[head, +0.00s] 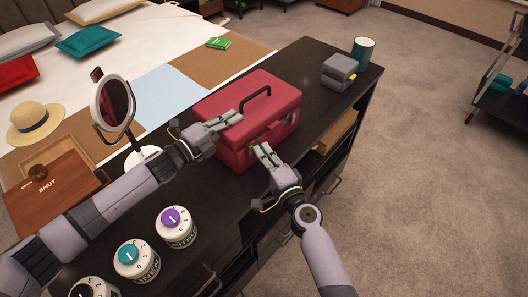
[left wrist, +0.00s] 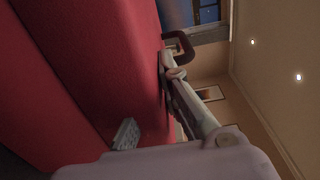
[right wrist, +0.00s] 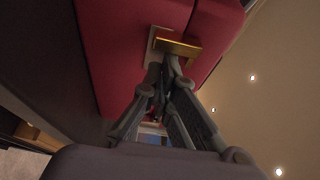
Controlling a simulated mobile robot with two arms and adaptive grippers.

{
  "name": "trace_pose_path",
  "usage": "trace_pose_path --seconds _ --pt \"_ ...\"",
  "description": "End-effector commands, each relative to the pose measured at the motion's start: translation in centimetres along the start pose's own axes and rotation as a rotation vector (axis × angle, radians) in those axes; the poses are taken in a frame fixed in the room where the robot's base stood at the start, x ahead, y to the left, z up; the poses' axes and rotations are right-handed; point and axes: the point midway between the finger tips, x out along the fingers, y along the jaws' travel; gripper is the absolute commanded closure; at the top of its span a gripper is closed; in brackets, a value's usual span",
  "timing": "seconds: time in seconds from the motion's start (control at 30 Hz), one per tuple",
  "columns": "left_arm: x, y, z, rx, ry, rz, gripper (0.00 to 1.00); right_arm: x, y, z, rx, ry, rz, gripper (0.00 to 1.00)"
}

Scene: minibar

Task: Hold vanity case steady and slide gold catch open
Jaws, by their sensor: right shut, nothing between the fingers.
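The red vanity case (head: 233,108) stands closed on the dark counter, its black handle (head: 255,97) on top. My left gripper (head: 238,119) lies at the case's near left end, fingers spread; the left wrist view shows the red surface (left wrist: 95,60) close by, with one fingertip low against it and the other near the handle. Contact is unclear. A gold catch (right wrist: 178,46) sits across the case's seam in the right wrist view. My right gripper (right wrist: 168,65) is shut and empty, its tips at the catch's lower edge, seemingly touching it. The head view shows it (head: 264,151) before the case's front.
A round mirror (head: 114,104) stands left of the case. Knobbed canisters (head: 176,229) line the near counter. A grey box (head: 338,71) and teal cup (head: 363,53) stand at the far end. A wooden box (head: 55,195) and straw hat (head: 36,122) lie left.

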Motion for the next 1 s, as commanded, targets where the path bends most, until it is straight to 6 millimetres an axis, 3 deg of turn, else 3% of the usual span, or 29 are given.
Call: trace_pose_path --seconds 0.23,0.6,0.8,1.0 --pt "0.0 0.1 -0.1 -0.001 0.001 0.002 1.00 1.2 -0.1 -4.0 -0.005 0.006 -0.001 1.00" --pt "-0.1 0.2 -0.1 -0.001 0.000 0.003 1.00 -6.7 0.1 -3.6 0.000 0.007 0.002 1.00" --pt "-0.1 0.2 -0.1 -0.001 0.001 0.003 1.00 -8.6 0.0 -3.6 0.000 0.007 0.000 1.00" --pt "-0.1 0.2 -0.1 -0.001 0.001 0.003 1.00 -9.0 0.0 -3.6 -0.002 0.006 -0.001 1.00"
